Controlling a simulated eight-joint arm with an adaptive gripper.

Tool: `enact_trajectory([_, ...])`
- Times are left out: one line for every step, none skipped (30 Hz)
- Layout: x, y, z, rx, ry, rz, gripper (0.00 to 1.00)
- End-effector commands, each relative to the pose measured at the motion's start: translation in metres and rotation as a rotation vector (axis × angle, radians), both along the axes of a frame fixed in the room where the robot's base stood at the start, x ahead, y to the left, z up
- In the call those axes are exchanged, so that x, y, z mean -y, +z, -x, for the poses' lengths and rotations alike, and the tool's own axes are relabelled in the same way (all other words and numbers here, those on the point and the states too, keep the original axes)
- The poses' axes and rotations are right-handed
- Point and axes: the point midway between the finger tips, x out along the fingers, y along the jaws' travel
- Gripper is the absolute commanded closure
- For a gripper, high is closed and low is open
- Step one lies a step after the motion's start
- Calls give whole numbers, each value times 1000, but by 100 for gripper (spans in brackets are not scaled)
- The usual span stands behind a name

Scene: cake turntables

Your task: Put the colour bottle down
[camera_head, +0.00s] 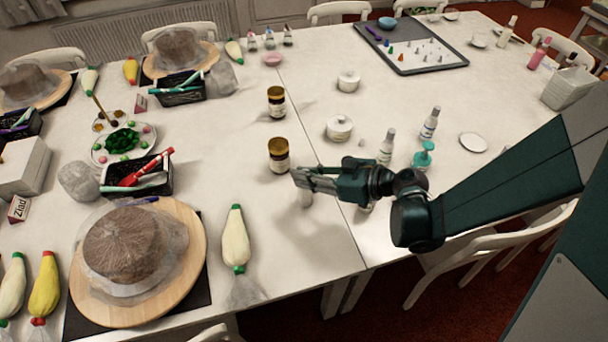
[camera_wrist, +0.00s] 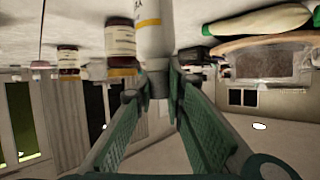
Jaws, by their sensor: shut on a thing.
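My gripper (camera_head: 303,181) is over the near middle of the white table, to the left of the table seam. It is shut on a slim white colour bottle (camera_head: 306,198), whose lower part shows below the fingers. In the wrist view, which is upside down, the bottle (camera_wrist: 153,38) has dark lettering and stands upright between the fingertips (camera_wrist: 158,90). Its base runs out of that view, so I cannot tell whether it touches the table. Two dark jars with gold lids, a near one (camera_head: 279,155) and a farther one (camera_head: 276,102), stand just beyond the gripper.
White bottles (camera_head: 386,147) (camera_head: 429,123) and a teal pump bottle (camera_head: 422,156) stand right, behind my arm. A lidded white pot (camera_head: 339,128) is beyond the gripper. A piping bag (camera_head: 235,240) and wrapped cake on a wooden turntable (camera_head: 185,275) are left. Bare table lies around the gripper's left.

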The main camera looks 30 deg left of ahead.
Motion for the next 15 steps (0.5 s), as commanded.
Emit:
enact_trajectory([0,0,0,0,0,0,100])
enact_trajectory([0,0,0,0,0,0,100])
enact_trajectory([0,0,0,0,0,0,100])
enact_trajectory([0,-1,0,0,0,0,100])
enact_trajectory([0,-2,0,0,0,0,100])
enact_trajectory([0,-3,0,0,0,0,100])
enact_trajectory([0,-2,0,0,0,0,83])
enact_trajectory([0,-2,0,0,0,0,79])
enact_trajectory([0,-2,0,0,0,0,74])
enact_trajectory([0,-2,0,0,0,0,72])
enact_trajectory([0,-2,0,0,0,0,72])
enact_trajectory([0,-2,0,0,0,0,72])
enact_trajectory([0,-2,0,0,0,0,72])
enact_trajectory([0,-2,0,0,0,0,72])
enact_trajectory([0,-2,0,0,0,0,72])
